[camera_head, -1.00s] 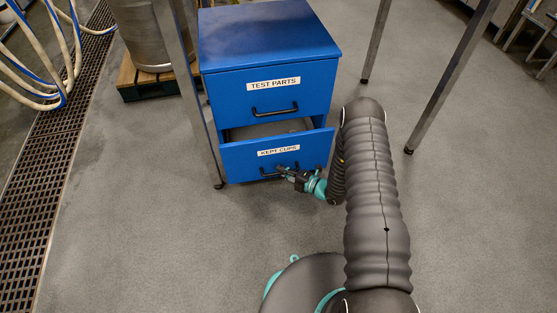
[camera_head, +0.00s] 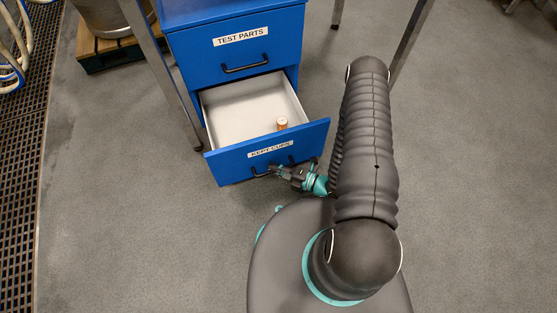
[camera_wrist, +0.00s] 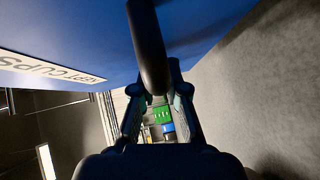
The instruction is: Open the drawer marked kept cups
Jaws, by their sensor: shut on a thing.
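The blue drawer marked KEPT CUPS (camera_head: 225,166) is the lower one of a blue cabinet. It stands well out, and its pale inside shows. A small copper-coloured cup with a light top (camera_head: 282,124) stands inside, near the front right. My gripper (camera_head: 273,170) is at the drawer's front, shut on the black handle (camera_head: 256,172). In the wrist view the dark handle bar (camera_wrist: 148,45) runs between my gripper's fingers (camera_wrist: 157,98), and the KEPT CUPS label (camera_wrist: 50,72) shows at the left.
The closed drawer marked TEST PARTS (camera_head: 205,64) is above. Metal legs (camera_head: 170,75) stand left and right of the cabinet. A pallet with a metal drum (camera_head: 105,50) is at the back left, beside a floor grate (camera_head: 20,150). Grey floor is clear on both sides.

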